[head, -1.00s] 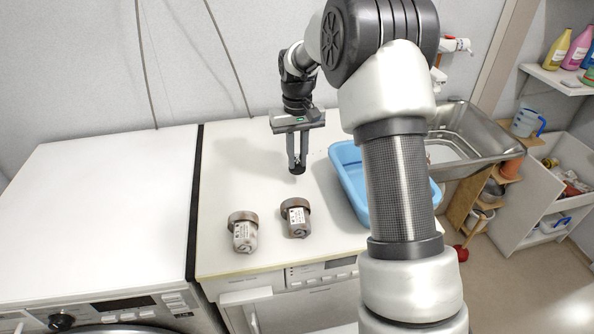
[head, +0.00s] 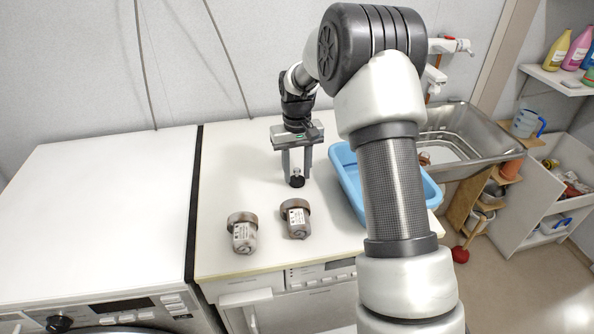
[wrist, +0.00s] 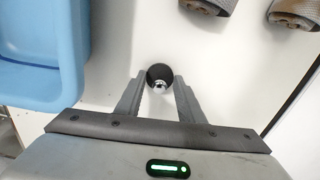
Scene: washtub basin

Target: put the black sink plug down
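In the wrist view the plug (wrist: 154,72) shows as a dark disc with a shiny metal knob facing the camera. My gripper (head: 297,175) is directly above it, pointing down. Its fingers (wrist: 159,84) are spread, one on each side of the knob, with a gap to it on both sides. The plug appears to rest on the surface; its underside is hidden.
A blue basin (head: 347,160) is close on the right. A metal sink (head: 480,112) is farther right. The machine top left of the plug is clear.

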